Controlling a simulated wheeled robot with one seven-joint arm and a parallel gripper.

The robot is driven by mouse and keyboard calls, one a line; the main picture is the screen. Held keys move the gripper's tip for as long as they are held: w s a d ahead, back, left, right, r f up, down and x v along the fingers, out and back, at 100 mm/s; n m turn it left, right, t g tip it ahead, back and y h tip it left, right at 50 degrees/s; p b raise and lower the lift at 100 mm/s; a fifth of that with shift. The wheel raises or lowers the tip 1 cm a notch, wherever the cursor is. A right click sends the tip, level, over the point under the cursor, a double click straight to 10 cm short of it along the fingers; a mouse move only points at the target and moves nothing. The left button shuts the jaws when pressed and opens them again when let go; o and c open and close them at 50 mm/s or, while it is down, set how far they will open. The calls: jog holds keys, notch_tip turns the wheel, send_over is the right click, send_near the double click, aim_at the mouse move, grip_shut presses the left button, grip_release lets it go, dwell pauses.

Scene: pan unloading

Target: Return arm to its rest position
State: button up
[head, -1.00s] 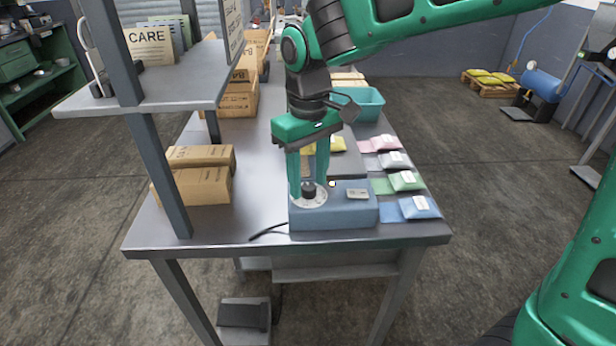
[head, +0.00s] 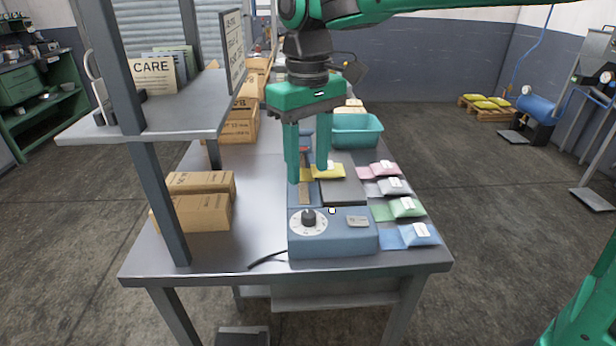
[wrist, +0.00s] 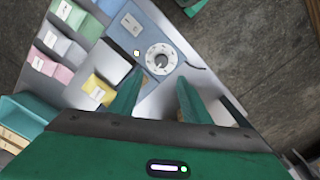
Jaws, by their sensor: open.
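My gripper (head: 307,170) is open and empty. Its two green fingers point down above the table, behind and above the blue scale-like box in the head view. The blue box (head: 345,243) has a round white dial with a black knob (head: 308,217). In the wrist view the dial (wrist: 161,59) lies beyond the fingertips, apart from them. A dark flat plate (head: 343,192) lies behind the box, with a yellow packet (head: 328,171) at its far end, partly behind a finger. The yellow packet also shows in the wrist view (wrist: 101,91).
Pink, white, green and blue packets (head: 408,207) line the table's right side. A teal bin (head: 357,130) stands behind them. Cardboard boxes (head: 200,200) and a shelf post (head: 160,190) stand at left. The table's front left (head: 240,230) is mostly clear, with a black cable.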

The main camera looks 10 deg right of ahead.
jog(key=shift+r, duration=0.25)
jog(key=shift+d, duration=0.1)
jog(key=s+d+f+m, duration=0.2)
jog(key=d, duration=0.6)
jog(key=s+d+f+m, duration=0.2)
jog(key=d+m, duration=0.1)
jog(key=d, duration=0.5)
jog(key=s+d+f+m, duration=0.2)
jog(key=d, duration=0.6)
jog(key=s+d+f+m, duration=0.3)
jog(key=s+d, duration=0.2)
jog(key=s, duration=0.2)
jog(key=s+d+f+m, duration=0.3)
jog(key=s+d, duration=0.3)
jog(key=s, duration=0.2)
jog(key=shift+s+d+f, duration=0.15)
jog(key=shift+d+f, duration=0.05)
jog(key=shift+f, duration=0.6)
